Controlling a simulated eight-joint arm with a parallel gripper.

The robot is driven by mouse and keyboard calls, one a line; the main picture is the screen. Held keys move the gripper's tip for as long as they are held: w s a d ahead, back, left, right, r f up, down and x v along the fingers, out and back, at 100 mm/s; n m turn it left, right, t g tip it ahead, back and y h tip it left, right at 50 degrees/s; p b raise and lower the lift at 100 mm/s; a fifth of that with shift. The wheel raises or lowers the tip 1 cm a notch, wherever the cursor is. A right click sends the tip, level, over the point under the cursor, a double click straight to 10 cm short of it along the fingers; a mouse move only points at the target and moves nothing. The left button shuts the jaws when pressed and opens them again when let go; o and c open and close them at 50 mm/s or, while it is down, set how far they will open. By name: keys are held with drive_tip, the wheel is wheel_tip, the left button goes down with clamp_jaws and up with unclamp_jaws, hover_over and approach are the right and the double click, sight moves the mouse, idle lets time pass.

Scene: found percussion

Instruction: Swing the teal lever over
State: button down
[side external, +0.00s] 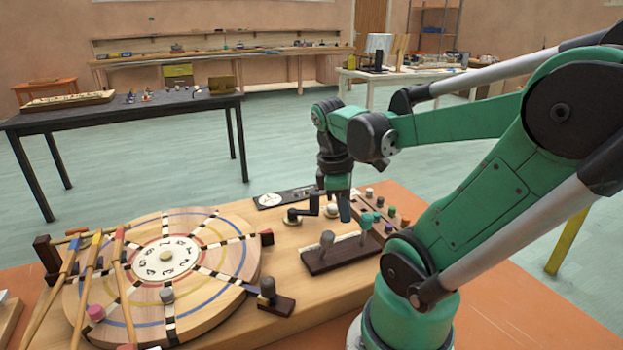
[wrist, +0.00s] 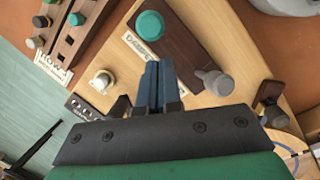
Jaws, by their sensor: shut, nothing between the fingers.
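The teal lever (side external: 367,219) stands on a dark wooden block (side external: 345,252) beside a grey-knobbed lever (side external: 327,238). In the wrist view its round teal knob (wrist: 149,25) is seen nearly from above, ahead of the fingertips. The grey knob (wrist: 217,82) is to their right. My gripper (side external: 344,210) points down just left of and behind the teal lever, and looks apart from it. Its blue fingers (wrist: 159,70) are pressed together with nothing between them.
A pale knob (side external: 331,211) and a dark crank (side external: 309,206) stand close to my fingers. A dark strip with several coloured pegs (side external: 392,211) lies behind the levers. A large wooden disc (side external: 215,275) with sticks over it fills the left of the board.

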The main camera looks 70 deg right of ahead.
drive_tip(key=shift+s+d, duration=0.1)
drive_tip(key=shift+s, duration=0.4)
drive_tip(key=shift+s+a+f, duration=0.1)
drive_tip(key=shift+s+a, duration=0.6)
drive_tip(key=shift+w, duration=0.1)
drive_tip(key=shift+w+d, duration=0.5)
drive_tip(key=shift+d, duration=0.1)
